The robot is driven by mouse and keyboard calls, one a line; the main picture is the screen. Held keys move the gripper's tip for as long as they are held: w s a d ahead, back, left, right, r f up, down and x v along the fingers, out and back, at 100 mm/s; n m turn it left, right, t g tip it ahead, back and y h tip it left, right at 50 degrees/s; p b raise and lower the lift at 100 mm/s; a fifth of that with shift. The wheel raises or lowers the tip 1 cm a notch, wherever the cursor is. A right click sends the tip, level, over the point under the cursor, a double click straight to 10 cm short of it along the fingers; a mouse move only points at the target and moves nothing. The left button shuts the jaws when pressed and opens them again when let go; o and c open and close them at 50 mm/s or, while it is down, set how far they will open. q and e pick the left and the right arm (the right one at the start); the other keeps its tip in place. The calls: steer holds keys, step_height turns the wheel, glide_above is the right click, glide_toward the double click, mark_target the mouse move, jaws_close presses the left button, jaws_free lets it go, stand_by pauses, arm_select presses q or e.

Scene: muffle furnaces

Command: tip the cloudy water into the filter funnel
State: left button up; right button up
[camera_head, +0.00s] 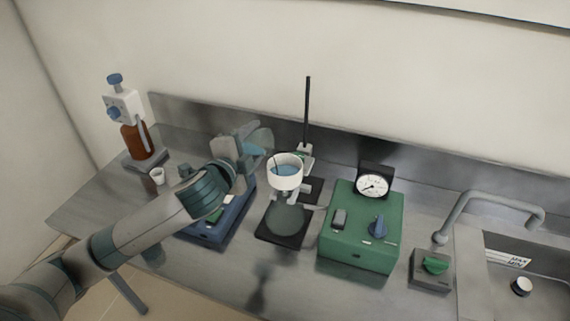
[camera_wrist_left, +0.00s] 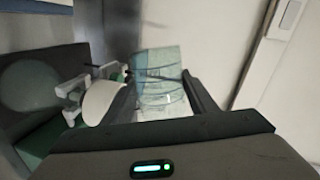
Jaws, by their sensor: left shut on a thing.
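My left gripper (camera_head: 246,148) is shut on a clear glass beaker (camera_head: 262,137), up and to the left of the funnel. The beaker is tilted toward the right, with bluish water (camera_head: 254,150) low in it. In the left wrist view the beaker (camera_wrist_left: 160,72) sits between the fingers. Bluish liquid (camera_head: 287,170) shows inside the funnel. The funnel (camera_wrist_left: 102,103) also shows just left of the beaker in the wrist view. I cannot tell whether water is flowing between them.
A black stand (camera_head: 307,110) rises behind the funnel. A green pump box (camera_head: 360,225) with a gauge (camera_head: 373,185) stands right of it. A blue device (camera_head: 205,232) lies under my arm. A brown dispenser bottle (camera_head: 136,142) and small cup (camera_head: 157,175) are left; a tap (camera_head: 490,200) is right.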

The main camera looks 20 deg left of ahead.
arm_select(q)
steer(key=shift+d+r+m+y+p, duration=0.25)
steer(key=shift+m+p, duration=0.3)
steer(key=shift+p, duration=0.4)
steer(key=shift+d+r+m+y+p, duration=0.15)
steer(key=shift+r+m+p, duration=0.15)
steer(key=shift+m+p, duration=0.45)
stand_by(1.5)
stand_by(0.7)
steer(key=shift+a+f+n+h+b, duration=0.2)
steer(key=shift+f+n, duration=0.1)
steer(key=shift+n, duration=0.25)
steer(key=shift+a+f+n+h+b, duration=0.2)
steer(key=shift+f+n, duration=0.1)
steer(key=shift+n, duration=0.25)
steer(key=shift+a+f+n, duration=0.2)
steer(key=shift+n, duration=0.5)
steer(key=shift+r, duration=0.1)
steer(key=n, duration=0.1)
steer(key=a+n+h, duration=0.1)
steer(key=n, duration=0.1)
steer(key=shift+r, duration=0.35)
steer(key=shift+n+h, duration=0.3)
